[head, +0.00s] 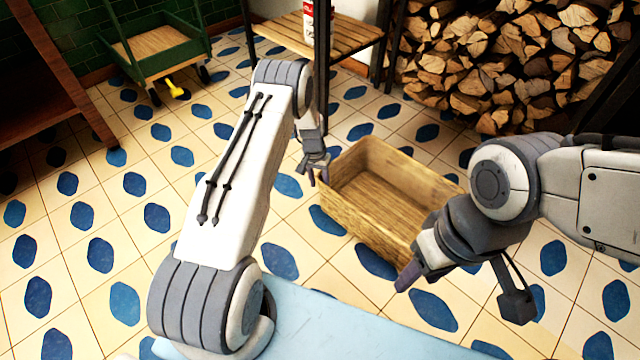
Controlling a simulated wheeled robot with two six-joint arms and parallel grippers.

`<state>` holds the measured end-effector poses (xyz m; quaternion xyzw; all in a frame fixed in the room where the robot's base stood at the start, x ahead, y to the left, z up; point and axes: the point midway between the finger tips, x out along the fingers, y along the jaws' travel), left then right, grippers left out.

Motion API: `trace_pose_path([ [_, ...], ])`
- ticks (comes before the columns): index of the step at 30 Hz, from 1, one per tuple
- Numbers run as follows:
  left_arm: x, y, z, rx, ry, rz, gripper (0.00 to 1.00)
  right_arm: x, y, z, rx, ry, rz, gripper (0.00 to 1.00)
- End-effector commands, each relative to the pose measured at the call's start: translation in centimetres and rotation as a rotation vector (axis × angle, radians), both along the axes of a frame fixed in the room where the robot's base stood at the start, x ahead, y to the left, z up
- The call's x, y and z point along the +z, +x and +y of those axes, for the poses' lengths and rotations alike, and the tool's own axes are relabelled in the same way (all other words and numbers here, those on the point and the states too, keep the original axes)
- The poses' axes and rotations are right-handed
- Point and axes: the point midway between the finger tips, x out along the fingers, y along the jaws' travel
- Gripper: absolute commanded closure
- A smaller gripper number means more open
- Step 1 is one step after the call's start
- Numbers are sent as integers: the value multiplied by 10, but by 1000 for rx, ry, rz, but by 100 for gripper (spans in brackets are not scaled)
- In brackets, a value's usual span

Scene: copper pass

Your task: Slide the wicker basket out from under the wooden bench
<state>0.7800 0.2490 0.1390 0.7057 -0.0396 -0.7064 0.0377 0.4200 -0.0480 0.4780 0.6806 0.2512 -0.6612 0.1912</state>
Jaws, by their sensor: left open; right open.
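The wicker basket (352,212) is tan, rectangular and open-topped, and looks empty. It stands on the tiled floor right of the middle, in front of the wooden bench (342,38), whose slatted top and dark legs show at the top. The basket's visible part looks clear of the bench top. My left gripper (316,176) is open near the basket's far left corner; I cannot tell if it touches. My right gripper (408,272) is open at the basket's near right side and hides that corner; contact there is unclear.
A firewood stack (510,60) fills the top right. A green cart (160,50) stands at the upper left, with a small yellow object (176,90) by its wheels. A brown wooden piece of furniture (60,60) stands at the left edge. The tiled floor at left is clear.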

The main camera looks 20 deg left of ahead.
Motion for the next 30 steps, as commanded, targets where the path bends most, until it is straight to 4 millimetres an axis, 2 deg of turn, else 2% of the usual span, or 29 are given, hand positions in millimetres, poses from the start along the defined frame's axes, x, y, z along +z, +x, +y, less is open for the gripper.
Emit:
trace_pose_path([
  [1, 19, 1, 2, 0, 0, -2, 54, 14, 0, 0, 0, 0, 0, 50],
  [3, 34, 1, 3, 0, 1, -2, 54, 23, 0, 0, 0, 0, 0, 50],
  [7, 57, 0, 6, 0, 1, -2, 54, 36, 0, 0, 0, 0, 0, 50],
  [12, 75, 0, 9, 1, 0, -1, 54, 45, 0, 0, 0, 0, 0, 50],
  [30, 78, 0, 9, 1, 0, -1, 54, 46, 0, 0, 0, 0, 0, 50],
])
